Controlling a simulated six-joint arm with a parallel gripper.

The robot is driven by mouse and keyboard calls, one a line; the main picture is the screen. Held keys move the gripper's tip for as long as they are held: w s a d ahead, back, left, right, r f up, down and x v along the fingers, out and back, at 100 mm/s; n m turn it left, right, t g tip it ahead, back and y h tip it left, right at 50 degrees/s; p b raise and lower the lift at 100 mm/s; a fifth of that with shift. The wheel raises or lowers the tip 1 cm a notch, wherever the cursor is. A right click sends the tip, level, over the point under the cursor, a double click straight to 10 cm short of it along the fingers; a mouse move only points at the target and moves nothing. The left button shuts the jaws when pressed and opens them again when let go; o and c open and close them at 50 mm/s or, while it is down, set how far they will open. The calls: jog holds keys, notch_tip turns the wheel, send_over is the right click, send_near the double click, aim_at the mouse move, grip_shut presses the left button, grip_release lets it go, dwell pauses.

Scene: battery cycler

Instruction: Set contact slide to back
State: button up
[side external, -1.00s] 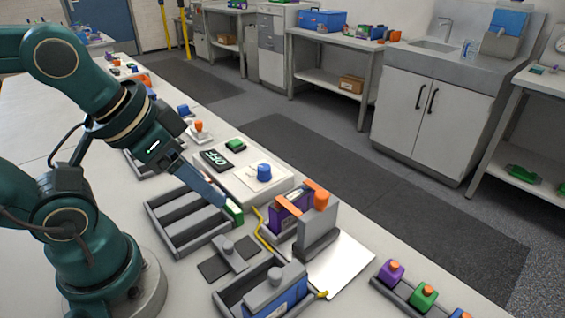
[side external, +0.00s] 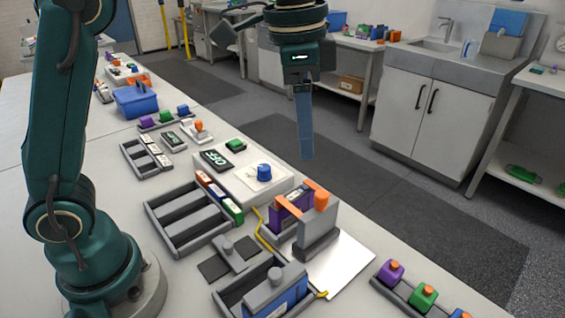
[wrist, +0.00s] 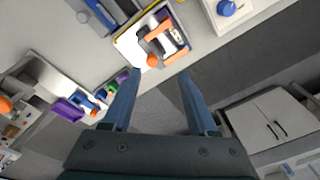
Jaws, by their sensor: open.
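A grey upright block with orange contact arms (side external: 318,232) stands beside a purple cell (side external: 279,220), by a white sheet. In the wrist view these orange arms (wrist: 163,48) lie just beyond my fingertips. I cannot tell for sure which of the two is the contact slide. My gripper (side external: 306,156) hangs raised, pointing down above and behind the orange arms. In the wrist view its two blue fingers (wrist: 160,74) are apart with nothing between them.
A grey slotted tray (side external: 165,238) lies to the left, with several coloured cells at its right. A white box with a blue knob (side external: 264,172) stands behind. A grey holder with a blue block (side external: 285,303) is in front. The white sheet (side external: 345,268) is bare at its right.

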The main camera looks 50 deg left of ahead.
jog(key=g, duration=0.1)
send_over(322, 194)
jog(key=shift+m, duration=0.4)
notch_tip(322, 194, down, 5)
jog(key=shift+w+a+f, duration=0.1)
jog(key=shift+f, duration=2.65)
grip_shut()
